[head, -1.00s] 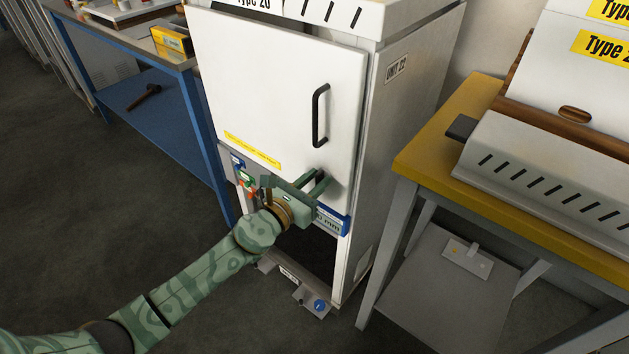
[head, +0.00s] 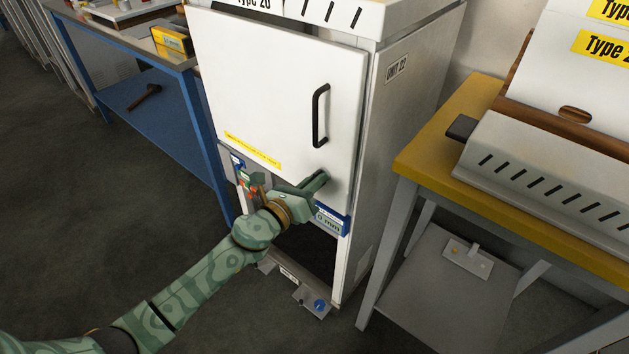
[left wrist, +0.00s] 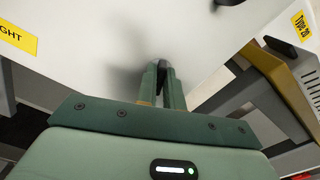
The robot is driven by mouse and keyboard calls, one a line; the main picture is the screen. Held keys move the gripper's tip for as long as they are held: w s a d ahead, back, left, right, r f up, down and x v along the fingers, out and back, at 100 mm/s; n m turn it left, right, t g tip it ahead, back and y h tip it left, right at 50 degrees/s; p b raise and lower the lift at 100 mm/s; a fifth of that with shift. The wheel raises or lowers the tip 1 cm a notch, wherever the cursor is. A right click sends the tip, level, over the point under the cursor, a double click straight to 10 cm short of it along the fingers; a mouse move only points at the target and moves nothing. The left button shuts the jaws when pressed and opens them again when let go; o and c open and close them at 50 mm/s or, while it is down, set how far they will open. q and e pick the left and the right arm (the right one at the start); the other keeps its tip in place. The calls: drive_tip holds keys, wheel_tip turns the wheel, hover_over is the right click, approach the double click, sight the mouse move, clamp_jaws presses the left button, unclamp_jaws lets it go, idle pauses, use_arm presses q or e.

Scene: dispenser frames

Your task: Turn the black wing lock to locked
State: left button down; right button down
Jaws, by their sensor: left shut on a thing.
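The white cabinet door (head: 270,85) is closed and carries a black bar handle (head: 320,115). My left gripper (head: 322,180) is at the door's lower right part, below the handle. In the left wrist view its two green fingers (left wrist: 163,72) are close together on a small dark piece, the black wing lock (left wrist: 161,65), of which only a bit shows between the tips. In the head view the gripper hides the lock, and I cannot tell its angle. My right gripper is not in view.
Below the door is a panel with coloured controls and a blue-edged display (head: 331,222). A blue bench (head: 165,110) stands left of the cabinet. A yellow-topped table (head: 440,140) with a slotted grey housing (head: 545,165) stands close on the right.

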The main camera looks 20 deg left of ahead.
use_arm(q)
drive_tip(key=shift+a+f+n+p, duration=0.1)
drive_tip(key=shift+n+p, duration=0.75)
drive_tip(key=shift+n, duration=2.45)
drive_tip(key=shift+a+f+n+p, duration=0.1)
drive_tip(key=shift+n+p, duration=0.7)
drive_tip(key=shift+n, duration=2.5)
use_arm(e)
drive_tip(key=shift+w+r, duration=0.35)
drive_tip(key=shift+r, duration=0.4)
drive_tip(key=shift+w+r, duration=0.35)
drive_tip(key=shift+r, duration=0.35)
use_arm(q)
drive_tip(key=c, duration=1.5)
unclamp_jaws()
